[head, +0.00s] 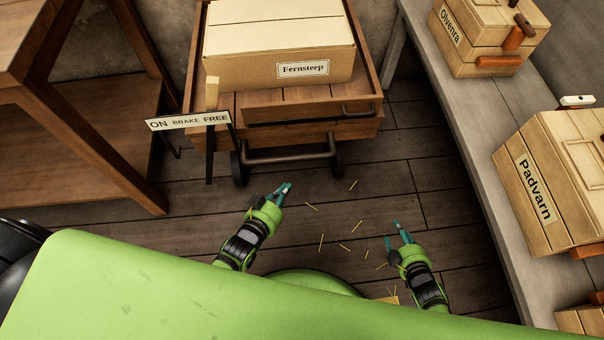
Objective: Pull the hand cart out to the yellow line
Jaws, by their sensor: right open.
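The hand cart (310,130) is a wooden cart at top centre in the head view, with dark wheels. A dark bar handle (290,157) runs low across its front, and a smaller handle (358,109) sits higher at the right. A brake lever (211,92) with a pale wooden grip stands at the FREE end of the brake sign (186,121). My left gripper (284,188) is in front of the low bar, apart from it and empty; its finger gap is unclear. My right gripper (397,234) is open and empty, further right and nearer me. A small yellow patch (392,300) shows on the floor, mostly hidden.
A carton (280,45) labelled Fernsteep rides on the cart. A wooden bench (90,150) stands left. The plank floor between is clear except for straw bits.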

